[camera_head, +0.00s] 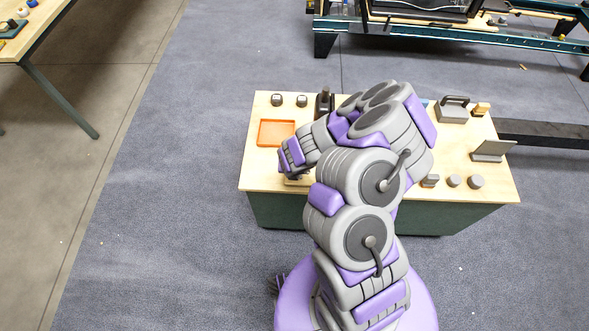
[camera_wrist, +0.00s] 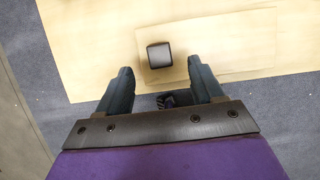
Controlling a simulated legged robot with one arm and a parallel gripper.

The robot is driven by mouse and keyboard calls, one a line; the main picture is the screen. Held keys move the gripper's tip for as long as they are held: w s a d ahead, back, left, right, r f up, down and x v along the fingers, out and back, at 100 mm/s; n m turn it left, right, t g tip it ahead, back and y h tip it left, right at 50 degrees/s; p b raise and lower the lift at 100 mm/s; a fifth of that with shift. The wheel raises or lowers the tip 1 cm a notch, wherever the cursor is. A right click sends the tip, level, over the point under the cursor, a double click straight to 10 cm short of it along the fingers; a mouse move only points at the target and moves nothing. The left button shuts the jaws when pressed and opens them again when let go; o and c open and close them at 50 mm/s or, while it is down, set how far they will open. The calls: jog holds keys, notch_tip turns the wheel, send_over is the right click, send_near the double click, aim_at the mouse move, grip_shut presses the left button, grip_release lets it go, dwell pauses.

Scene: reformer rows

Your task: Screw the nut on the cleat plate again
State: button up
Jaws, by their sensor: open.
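My gripper (camera_wrist: 160,66) is open in the wrist view, its two dark fingers spread apart with nothing gripped. A small dark block with a rounded square top (camera_wrist: 159,55) lies just beyond and between the fingertips, apart from both; I cannot tell whether it is the nut. It sits by the left end of a thin pale board (camera_wrist: 225,45) on the bench. Another small dark thing (camera_wrist: 166,101) shows between the fingers close to the palm, partly hidden. In the head view my gripper (camera_head: 288,174) is low over the bench's front left; my arm hides much there. I cannot identify the cleat plate.
A handled grey block (camera_head: 453,109), a grey bracket (camera_head: 492,151) and small grey pieces (camera_head: 476,182) stand at the right.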

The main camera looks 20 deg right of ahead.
jog(key=p+v, duration=1.1)
jog(key=v, duration=0.1)
jog(key=shift+r, duration=0.2)
jog(key=shift+p, duration=0.4)
jog(key=shift+r, duration=0.1)
notch_tip(320, 180, up, 7)
jog(key=p, duration=0.6)
